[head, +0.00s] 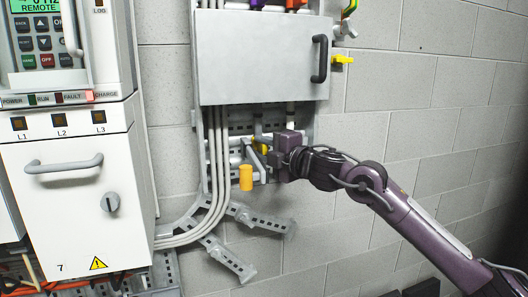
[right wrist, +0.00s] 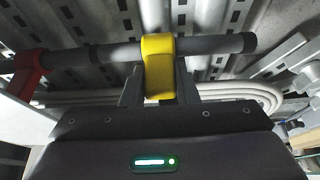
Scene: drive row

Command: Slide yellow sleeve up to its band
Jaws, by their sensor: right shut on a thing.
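The yellow sleeve (right wrist: 158,67) sits around a grey rod (right wrist: 215,44) that runs across the right wrist view. My right gripper (right wrist: 158,84) has one finger on each side of the sleeve and is shut on it. In the head view my right gripper (head: 260,154) is below the grey box, and a small yellow patch of the sleeve (head: 262,142) shows there, partly hidden by the gripper. I cannot make out the band clearly. My left gripper is not in view.
A yellow cylinder (head: 246,177) hangs just left of my right gripper. The grey box (head: 262,60) with a black handle is above. Grey cables (head: 213,160) run down to the left. A red part (right wrist: 28,70) is at the rod's left. A white cabinet (head: 75,190) stands left.

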